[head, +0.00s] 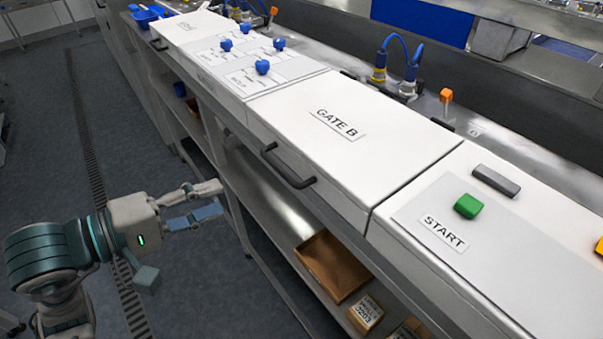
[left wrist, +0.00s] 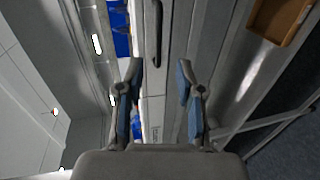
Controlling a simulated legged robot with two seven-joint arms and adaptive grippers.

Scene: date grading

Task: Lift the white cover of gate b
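The white cover of gate b (head: 375,130) lies flat and closed on the bench, labelled "GATE B". Its dark bar handle (head: 288,168) sticks out from the front edge. My left gripper (head: 213,200) is open and empty, in front of the bench, left of the handle and apart from it. In the left wrist view, my two fingers (left wrist: 158,75) stand wide apart with nothing between them. A dark bar handle (left wrist: 157,35) shows beyond the fingertips there. My right gripper is in neither view.
A panel with a green START button (head: 467,206) lies right of the cover. A panel with several blue knobs (head: 262,67) lies to its left. Blue cables (head: 402,47) stand behind. A lower shelf holds a brown tray (head: 333,266). The floor at left is clear.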

